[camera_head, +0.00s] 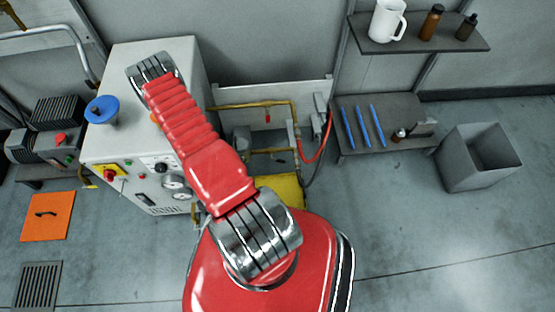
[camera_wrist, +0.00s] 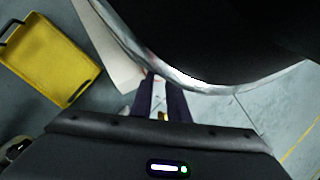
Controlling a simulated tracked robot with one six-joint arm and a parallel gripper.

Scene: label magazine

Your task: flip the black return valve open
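I cannot clearly pick out the black return valve. In the head view, a small black knob (camera_head: 160,167) sits on the front of the pale machine cabinet (camera_head: 150,195), beside round gauges. My red arm crosses the cabinet and hides part of its top and front. My gripper lies beyond the arm's chrome end and does not show in the head view. In the wrist view, my gripper's (camera_wrist: 160,90) two dark fingers show with a pale gap between them and nothing clearly held. A large dark curved shape fills the top of that view.
A blue handwheel (camera_head: 102,110) stands on the cabinet's left corner. Brass pipes (camera_head: 255,104) and a red hose (camera_head: 318,145) run to its right. A yellow container (camera_wrist: 50,58) is on the left of the wrist view.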

